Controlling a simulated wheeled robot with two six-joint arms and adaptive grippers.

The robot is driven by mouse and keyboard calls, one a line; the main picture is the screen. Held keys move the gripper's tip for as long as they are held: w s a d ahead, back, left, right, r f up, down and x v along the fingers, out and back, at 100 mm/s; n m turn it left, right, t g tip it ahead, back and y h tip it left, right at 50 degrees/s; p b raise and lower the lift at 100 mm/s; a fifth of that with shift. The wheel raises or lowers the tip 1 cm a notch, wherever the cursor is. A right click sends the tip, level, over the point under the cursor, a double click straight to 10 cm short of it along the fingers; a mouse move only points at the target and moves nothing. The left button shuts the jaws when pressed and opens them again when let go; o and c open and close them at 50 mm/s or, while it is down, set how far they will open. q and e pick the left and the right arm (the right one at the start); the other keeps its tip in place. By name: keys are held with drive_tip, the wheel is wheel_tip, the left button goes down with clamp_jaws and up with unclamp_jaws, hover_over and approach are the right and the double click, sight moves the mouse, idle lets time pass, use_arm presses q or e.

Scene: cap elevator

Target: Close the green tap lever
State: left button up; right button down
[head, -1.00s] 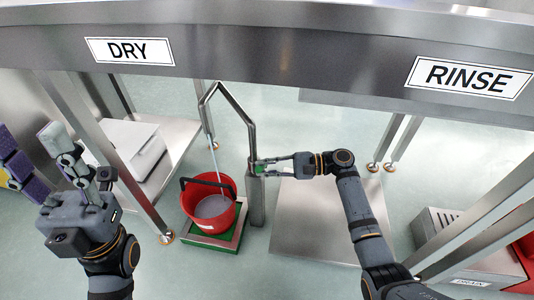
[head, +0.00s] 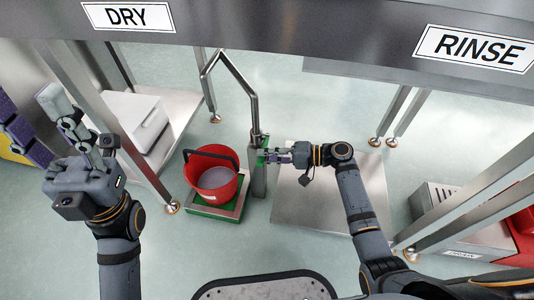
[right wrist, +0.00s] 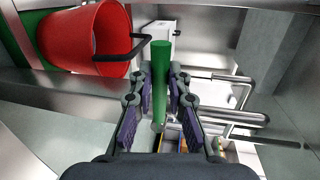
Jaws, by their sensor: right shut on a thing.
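The green tap lever (head: 262,158) is on the side of the steel tap post (head: 258,182). My right gripper (head: 270,155) is at the lever from the right. In the right wrist view the green lever (right wrist: 160,62) stands between the two purple-padded fingers, and the gripper is shut on it. The bucket has a black handle and grey liquid inside. My left gripper (head: 30,108) is open and empty at the far left, away from the tap.
The bucket stands on a green-topped platform (head: 232,211) on the floor. A steel plate (head: 310,205) lies right of the post. A white box (head: 133,122) sits on a low shelf at left. Steel legs and a beam with DRY and RINSE signs (head: 474,48) frame the space.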

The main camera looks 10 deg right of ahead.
drive_tip(key=shift+f, duration=0.1)
drive_tip(key=c, duration=1.3)
unclamp_jaws()
drive_tip(key=shift+d, duration=0.1)
drive_tip(key=v, duration=1.2)
drive_tip(key=shift+s, duration=0.1)
